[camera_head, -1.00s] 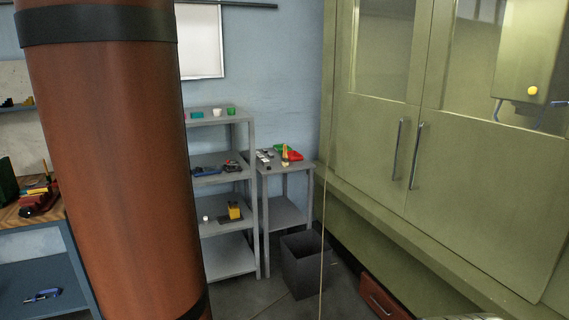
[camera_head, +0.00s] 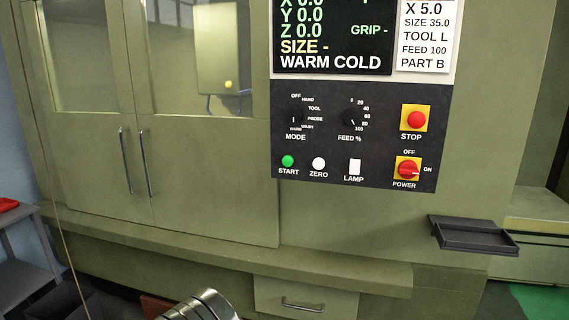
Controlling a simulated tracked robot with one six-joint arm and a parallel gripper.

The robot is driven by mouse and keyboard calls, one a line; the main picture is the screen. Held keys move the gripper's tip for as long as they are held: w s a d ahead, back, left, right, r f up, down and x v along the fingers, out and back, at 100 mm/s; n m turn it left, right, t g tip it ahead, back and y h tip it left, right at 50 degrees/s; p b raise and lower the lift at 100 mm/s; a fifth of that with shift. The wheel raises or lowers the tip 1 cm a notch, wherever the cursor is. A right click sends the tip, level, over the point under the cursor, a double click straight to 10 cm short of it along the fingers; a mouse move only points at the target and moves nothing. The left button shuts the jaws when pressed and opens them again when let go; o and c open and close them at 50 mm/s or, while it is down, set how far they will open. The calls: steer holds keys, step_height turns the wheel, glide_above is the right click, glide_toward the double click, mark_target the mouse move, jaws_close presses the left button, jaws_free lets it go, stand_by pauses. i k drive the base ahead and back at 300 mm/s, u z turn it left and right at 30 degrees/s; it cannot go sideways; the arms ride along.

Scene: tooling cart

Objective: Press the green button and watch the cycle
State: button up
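The green START button (camera_head: 288,161) is at the lower left of the dark control panel (camera_head: 330,194) on the olive machine. A white ZERO button (camera_head: 318,164) and a white LAMP switch (camera_head: 354,167) sit to its right. The red STOP button (camera_head: 415,119) is on a yellow plate at the panel's right. The red POWER knob (camera_head: 408,169) is below it. The screen (camera_head: 331,40) above reads zeros for Y and Z, "SIZE -", "GRIP -" and "WARM COLD". The machine's two doors (camera_head: 88,170) look shut. My gripper is not in view.
A rounded ridged metallic part, perhaps mine, shows at the bottom edge. A dark tray (camera_head: 470,236) juts out at the machine's right. A drawer (camera_head: 305,299) is below the ledge. A grey table (camera_head: 22,268) stands at far left.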

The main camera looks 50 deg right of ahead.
mark_target(287, 161)
steer(key=z, duration=1.55)
